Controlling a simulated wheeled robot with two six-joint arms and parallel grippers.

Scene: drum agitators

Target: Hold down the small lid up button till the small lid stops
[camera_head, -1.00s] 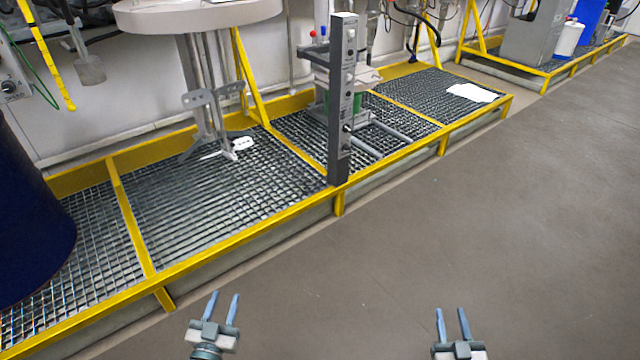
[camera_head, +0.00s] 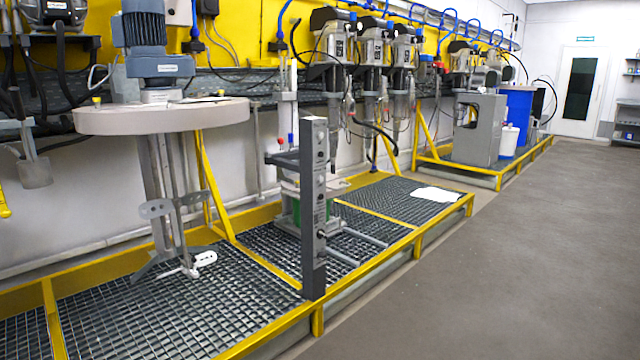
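A dark grey control post (camera_head: 313,215) stands upright at the front edge of the grated platform, with several small buttons and knobs on its narrow face. Their labels are too small to read, so I cannot tell which is the small lid up button. A large round grey lid (camera_head: 165,117) with a blue motor (camera_head: 155,45) on top and mixer shafts below hangs over the grating at the left. Which lid is the small one is unclear. Neither of my grippers is in view now.
The yellow-edged grated platform (camera_head: 262,343) runs along the wall. Several hanging mixer units (camera_head: 372,52) are behind the post. A grey cabinet (camera_head: 478,130) and a blue drum (camera_head: 517,115) stand farther back. The grey floor (camera_head: 500,270) at the right is clear.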

